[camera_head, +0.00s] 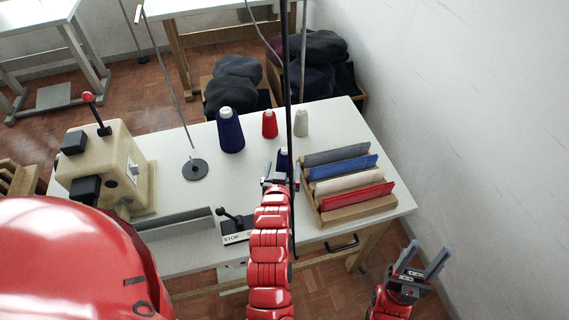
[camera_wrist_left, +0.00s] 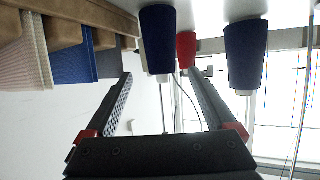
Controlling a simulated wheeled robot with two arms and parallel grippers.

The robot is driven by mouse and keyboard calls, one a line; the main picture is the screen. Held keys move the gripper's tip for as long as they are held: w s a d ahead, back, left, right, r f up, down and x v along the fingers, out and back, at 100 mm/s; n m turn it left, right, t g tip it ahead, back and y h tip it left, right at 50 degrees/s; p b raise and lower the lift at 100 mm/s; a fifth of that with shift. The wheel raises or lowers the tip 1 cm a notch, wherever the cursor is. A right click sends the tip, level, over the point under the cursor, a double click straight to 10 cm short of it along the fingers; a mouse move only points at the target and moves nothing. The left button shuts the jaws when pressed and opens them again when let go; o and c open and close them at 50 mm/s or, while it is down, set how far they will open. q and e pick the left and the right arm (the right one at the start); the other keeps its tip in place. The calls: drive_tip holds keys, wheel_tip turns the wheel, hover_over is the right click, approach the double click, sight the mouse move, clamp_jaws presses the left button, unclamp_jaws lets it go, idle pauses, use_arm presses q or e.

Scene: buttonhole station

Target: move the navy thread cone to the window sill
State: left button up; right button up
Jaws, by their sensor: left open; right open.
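Two navy thread cones stand upright on the white table. The larger-looking one (camera_head: 230,131) is at the back left of the cones. The other (camera_head: 283,156) is nearer and partly hidden behind my left gripper (camera_head: 281,175). In the left wrist view, which is upside down, the nearer cone (camera_wrist_left: 157,38) shows ahead between my open fingertips (camera_wrist_left: 160,78), not gripped. The farther navy cone (camera_wrist_left: 245,54) is off to the right there. My right gripper (camera_head: 421,262) is open and empty, off the table's right front. I cannot make out the window sill in the head view.
A red cone (camera_head: 269,124) and a white cone (camera_head: 301,122) stand behind. A wooden rack (camera_head: 359,211) of coloured pieces is right of my left gripper. A dark pole crosses in front. A machine (camera_head: 104,160) and a round stand base (camera_head: 195,169) are left.

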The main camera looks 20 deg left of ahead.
sight(284, 159)
use_arm(q)
drive_tip(key=shift+x, duration=0.9)
drive_tip(key=shift+w+a, duration=0.15)
drive_tip(key=shift+w, duration=0.35)
drive_tip(key=shift+p+x, duration=0.8)
drive_tip(key=shift+x, duration=1.45)
drive_tip(key=shift+a+r, duration=0.1)
clamp_jaws()
